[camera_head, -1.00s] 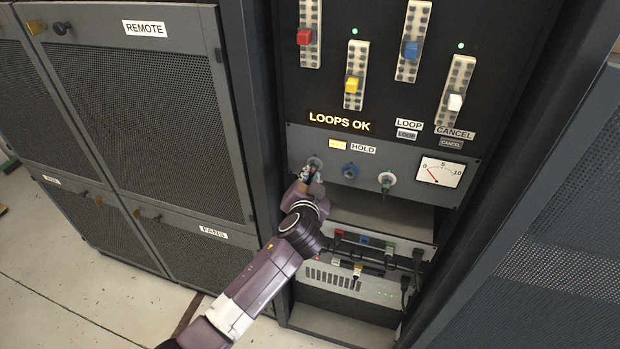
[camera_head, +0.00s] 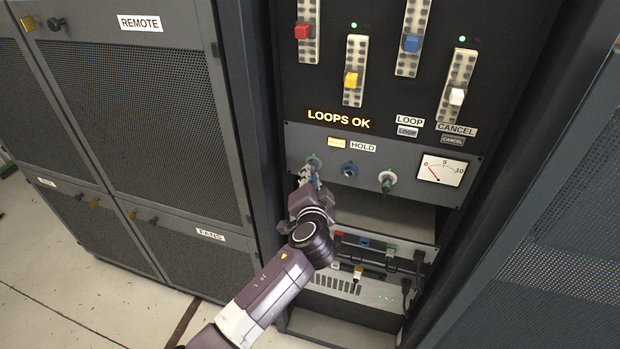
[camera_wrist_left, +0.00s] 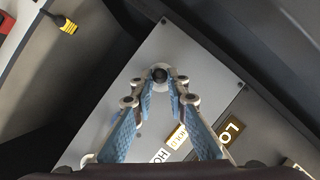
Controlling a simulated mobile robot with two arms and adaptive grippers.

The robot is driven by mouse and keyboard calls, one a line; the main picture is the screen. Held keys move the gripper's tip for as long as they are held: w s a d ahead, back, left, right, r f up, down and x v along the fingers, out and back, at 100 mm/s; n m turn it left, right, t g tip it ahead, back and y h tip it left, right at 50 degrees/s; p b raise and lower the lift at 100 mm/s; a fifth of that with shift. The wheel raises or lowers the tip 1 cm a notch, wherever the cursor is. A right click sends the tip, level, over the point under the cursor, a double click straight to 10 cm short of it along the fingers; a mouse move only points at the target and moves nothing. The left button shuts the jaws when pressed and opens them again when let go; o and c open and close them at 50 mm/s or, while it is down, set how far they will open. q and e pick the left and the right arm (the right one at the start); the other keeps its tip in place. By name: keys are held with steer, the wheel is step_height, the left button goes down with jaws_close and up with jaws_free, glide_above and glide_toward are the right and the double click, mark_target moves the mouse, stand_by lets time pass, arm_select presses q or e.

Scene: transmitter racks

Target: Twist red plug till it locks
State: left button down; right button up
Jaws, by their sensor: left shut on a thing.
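My left gripper (camera_head: 312,172) is at the leftmost connector (camera_head: 314,161) of the grey panel, below the lit LOOPS OK sign. In the left wrist view its blue-padded fingers (camera_wrist_left: 160,84) converge on a small dark round part (camera_wrist_left: 159,75) at the panel face and are shut on it. I take this to be the red plug; its red colour is not visible and the fingers hide most of it. How far it is turned cannot be told. My right gripper is not in view.
Blue (camera_head: 350,170) and green-ringed (camera_head: 387,180) connectors sit right of my gripper on the same panel, with a meter (camera_head: 439,171) farther right. Coloured sliders stand above. An open shelf and a lower unit with cables (camera_head: 375,262) lie below.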

arm_select(q)
steer(key=c, duration=1.8)
jaws_free()
